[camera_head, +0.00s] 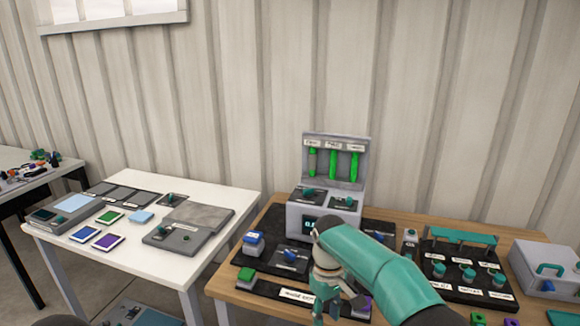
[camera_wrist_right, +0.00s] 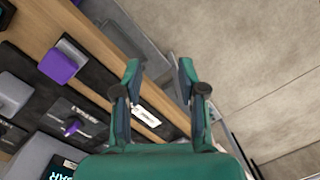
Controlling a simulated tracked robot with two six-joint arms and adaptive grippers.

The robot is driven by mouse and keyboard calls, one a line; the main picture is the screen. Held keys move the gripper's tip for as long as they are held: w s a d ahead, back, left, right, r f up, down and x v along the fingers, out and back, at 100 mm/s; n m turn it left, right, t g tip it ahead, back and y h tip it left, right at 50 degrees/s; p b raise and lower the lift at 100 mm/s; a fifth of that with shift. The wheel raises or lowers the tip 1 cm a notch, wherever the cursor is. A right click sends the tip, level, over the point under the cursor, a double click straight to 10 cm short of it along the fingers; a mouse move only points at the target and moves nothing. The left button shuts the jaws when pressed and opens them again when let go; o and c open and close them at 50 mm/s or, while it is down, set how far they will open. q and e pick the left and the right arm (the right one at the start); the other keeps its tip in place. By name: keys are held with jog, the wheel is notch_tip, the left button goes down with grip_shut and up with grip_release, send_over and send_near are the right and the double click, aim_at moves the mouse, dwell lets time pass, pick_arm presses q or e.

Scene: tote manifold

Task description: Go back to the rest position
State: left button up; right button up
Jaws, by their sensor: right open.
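My right arm reaches in from the lower right in the head view, over the front of the wooden table (camera_head: 232,284). My right gripper (camera_head: 338,302) points down near the table's front edge. In the right wrist view the right gripper (camera_wrist_right: 159,70) has its two fingers apart with nothing between them. A labelled black strip (camera_wrist_right: 147,117) and the table edge lie beyond the fingers. My left gripper does not show in either view.
A grey manifold unit (camera_head: 308,221) with green tubes stands behind my gripper. A purple block (camera_wrist_right: 60,64) lies nearby. A black valve board (camera_head: 440,284) and grey case (camera_head: 545,270) stand right. A white table (camera_head: 130,262) with coloured tiles stands left. Bare floor shows beyond the edge.

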jog(key=s+d+f+m+g+y, duration=0.1)
jog(key=s+d+f+g, duration=0.15)
jog(key=s+f, duration=0.6)
jog(key=s+d+f+m+g+y, duration=0.15)
jog(key=s+d+f, duration=0.25)
jog(key=s+f, duration=0.45)
jog(key=s+a+f+m+t+y, duration=0.1)
jog(key=s+a+f+m+t, duration=0.1)
jog(key=s+f+m+t, duration=0.4)
jog(key=shift+s+a+f+m+y, duration=0.35)
jog(key=shift+s+f, duration=0.3)
jog(key=shift+s, duration=2.15)
